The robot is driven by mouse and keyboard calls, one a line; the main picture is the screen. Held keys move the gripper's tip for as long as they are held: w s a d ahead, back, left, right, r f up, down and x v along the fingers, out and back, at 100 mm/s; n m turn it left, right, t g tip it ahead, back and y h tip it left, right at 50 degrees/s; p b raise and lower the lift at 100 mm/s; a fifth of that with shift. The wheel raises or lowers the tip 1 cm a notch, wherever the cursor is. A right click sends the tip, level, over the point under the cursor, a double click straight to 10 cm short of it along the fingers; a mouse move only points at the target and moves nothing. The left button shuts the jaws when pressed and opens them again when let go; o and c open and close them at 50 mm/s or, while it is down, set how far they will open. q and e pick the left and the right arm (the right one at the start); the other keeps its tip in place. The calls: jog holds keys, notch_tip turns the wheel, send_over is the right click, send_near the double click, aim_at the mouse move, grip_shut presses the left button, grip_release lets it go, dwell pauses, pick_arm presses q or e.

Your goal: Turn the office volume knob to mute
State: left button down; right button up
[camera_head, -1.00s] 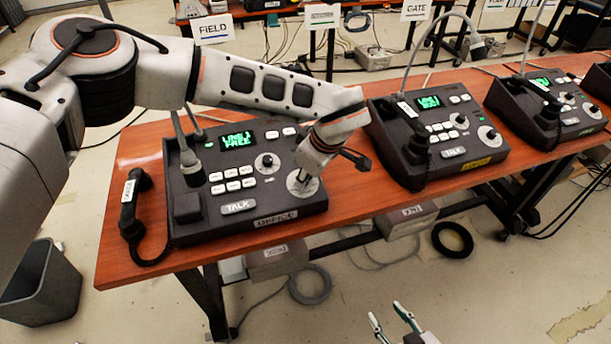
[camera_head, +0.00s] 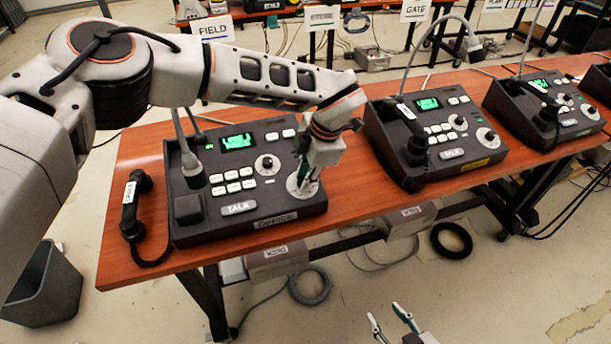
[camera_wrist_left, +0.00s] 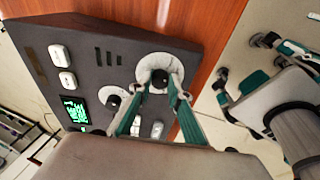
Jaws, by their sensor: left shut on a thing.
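The office phone (camera_head: 250,205) is a dark desk console with an OFFICE label, at the left end of the table. Its large knob (camera_wrist_left: 160,77) sits on a round pale dial (camera_head: 297,191) at the console's right front. My left gripper (camera_head: 303,182) reaches down onto this knob from above. In the left wrist view the green-backed fingers of my left gripper (camera_wrist_left: 160,84) are closed on the knob's two sides. A smaller knob (camera_head: 266,164) sits further back, clear of the fingers. My right gripper (camera_head: 385,314) is open and empty, low in front of the table.
A gooseneck microphone (camera_head: 190,155) rises beside the left gripper's forearm.

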pick_arm(q)
jog(key=shift+w+n, duration=0.1)
jog(key=shift+n, duration=1.4)
jog(key=shift+g, duration=0.3)
jog(key=c, duration=1.9)
grip_release()
jog(key=shift+r, duration=0.1)
jog(key=v, duration=1.2)
jog(key=shift+a, duration=0.25)
